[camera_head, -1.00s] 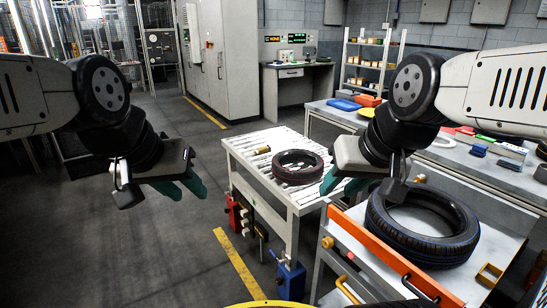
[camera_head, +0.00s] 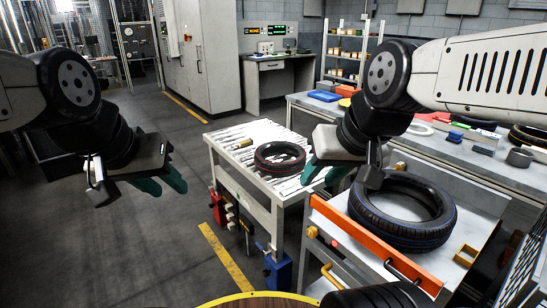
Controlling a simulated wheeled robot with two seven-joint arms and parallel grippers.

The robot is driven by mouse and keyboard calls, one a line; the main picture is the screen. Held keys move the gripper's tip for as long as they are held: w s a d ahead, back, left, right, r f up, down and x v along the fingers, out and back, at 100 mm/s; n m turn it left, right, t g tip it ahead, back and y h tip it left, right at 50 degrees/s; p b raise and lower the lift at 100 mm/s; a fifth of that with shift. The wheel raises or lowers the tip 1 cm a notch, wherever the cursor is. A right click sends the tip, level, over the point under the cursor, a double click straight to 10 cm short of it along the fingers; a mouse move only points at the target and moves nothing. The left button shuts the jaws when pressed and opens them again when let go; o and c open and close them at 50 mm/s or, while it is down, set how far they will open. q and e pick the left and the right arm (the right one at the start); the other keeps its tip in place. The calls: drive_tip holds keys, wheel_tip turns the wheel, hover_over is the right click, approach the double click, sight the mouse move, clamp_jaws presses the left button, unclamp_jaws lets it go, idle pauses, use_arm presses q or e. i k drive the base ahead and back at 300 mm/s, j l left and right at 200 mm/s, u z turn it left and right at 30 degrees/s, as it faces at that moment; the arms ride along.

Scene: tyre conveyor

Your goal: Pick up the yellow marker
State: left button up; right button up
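I cannot make out a clear yellow marker. A small yellowish cylinder (camera_head: 243,143) lies on the white roller table (camera_head: 225,158), too small to identify. My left gripper (camera_head: 162,183) hangs over the floor left of that table, its teal fingers apart and empty. My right gripper (camera_head: 323,174) is at the right side of the roller table, in front of the small tyre in the picture; its teal fingers are apart and empty.
A small tyre (camera_head: 279,158) lies on the roller table. A workbench (camera_head: 490,166) behind holds several items. The floor at left is clear.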

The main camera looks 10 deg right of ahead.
sight(248, 142)
drive_tip(key=i+j+z, duration=0.2)
drive_tip(key=i+j, duration=0.2)
drive_tip(key=i, duration=0.2)
drive_tip(key=i+j+z, duration=0.25)
drive_tip(key=i+j, duration=0.25)
drive_tip(key=i+j+z, duration=0.2)
drive_tip(key=i+j, duration=0.45)
drive_tip(key=i+j+z, duration=0.25)
drive_tip(key=i+j, duration=0.25)
drive_tip(key=j, duration=0.2)
